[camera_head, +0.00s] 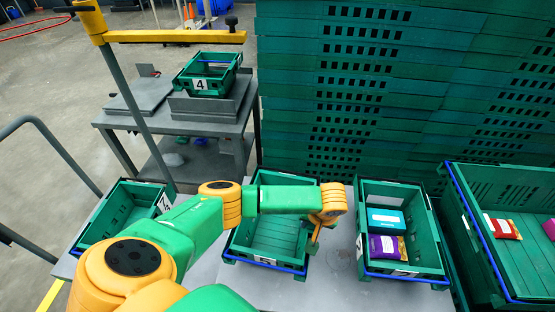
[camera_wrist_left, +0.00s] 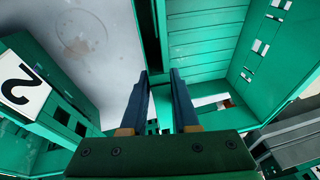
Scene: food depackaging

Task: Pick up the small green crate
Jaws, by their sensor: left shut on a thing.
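The small green crate (camera_head: 270,232) in the middle of the grey table is empty as far as I can see, with a blue rim along its front edge. My left gripper (camera_head: 314,243) is at its right-hand wall. In the left wrist view the two dark fingers (camera_wrist_left: 159,78) stand on either side of the crate's thin green wall (camera_wrist_left: 155,30), shut on it. The crate's slatted floor (camera_wrist_left: 200,45) shows beside the fingers. My left arm covers part of the crate's back in the head view. My right gripper is out of view.
A crate (camera_head: 397,268) holding teal and purple packs stands close on the right. Another crate (camera_head: 122,212) stands left, partly behind my arm. A large crate (camera_head: 483,240) with packs is far right. A crate marked 4 (camera_head: 200,85) sits on a cart behind. Stacked crates (camera_head: 370,100) wall the back.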

